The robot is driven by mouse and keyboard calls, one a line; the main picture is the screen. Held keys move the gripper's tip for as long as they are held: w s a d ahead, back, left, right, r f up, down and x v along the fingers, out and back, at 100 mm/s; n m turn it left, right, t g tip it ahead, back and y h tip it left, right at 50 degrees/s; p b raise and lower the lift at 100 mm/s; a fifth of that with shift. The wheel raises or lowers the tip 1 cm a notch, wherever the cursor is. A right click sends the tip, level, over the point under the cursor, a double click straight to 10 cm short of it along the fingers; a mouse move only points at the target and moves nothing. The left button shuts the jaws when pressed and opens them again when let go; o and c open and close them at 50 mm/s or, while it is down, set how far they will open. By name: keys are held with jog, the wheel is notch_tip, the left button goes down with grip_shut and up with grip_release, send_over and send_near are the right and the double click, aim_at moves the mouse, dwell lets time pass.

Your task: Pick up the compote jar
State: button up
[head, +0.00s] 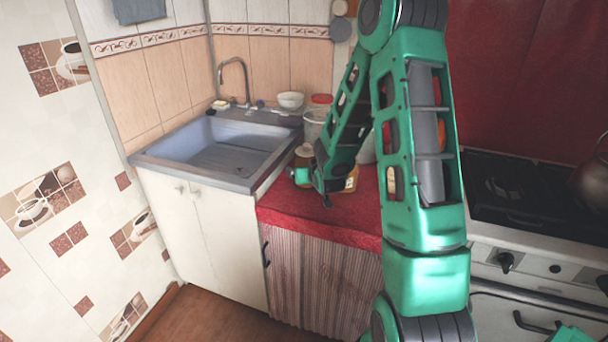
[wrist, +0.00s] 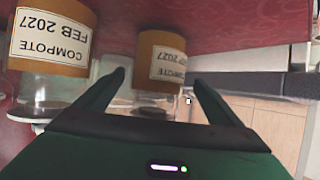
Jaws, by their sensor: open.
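In the wrist view, which shows things upside down, a jar with orange-brown contents (wrist: 158,62) and a white label, apparently reading COMPOTE, stands on the red counter. A second jar (wrist: 48,42), labelled COMPOTE FEB 2027, is at the left, outside the fingers. My gripper (wrist: 158,77) is open and empty. Its fingers lie on either side of the middle jar in the picture; I cannot tell how deep they reach around it. In the head view, my gripper (head: 309,187) is low over the counter, and a jar (head: 303,156) and an amber jar (head: 351,181) are partly hidden by my arm.
The red counter (head: 330,222) stands between the sink (head: 225,150) and the white stove (head: 525,220). A white bowl (head: 290,100) and a red-lidded tub (head: 318,112) are behind. The far end of the counter is hidden by my arm.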

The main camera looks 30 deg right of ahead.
jog(key=x, duration=0.4)
jog(key=shift+s+d+f, duration=0.1)
jog(key=shift+d+f, duration=0.1)
jog(key=c, duration=1.8)
jog(key=shift+o, duration=0.2)
jog(key=shift+r, duration=0.15)
jog(key=shift+c, duration=0.2)
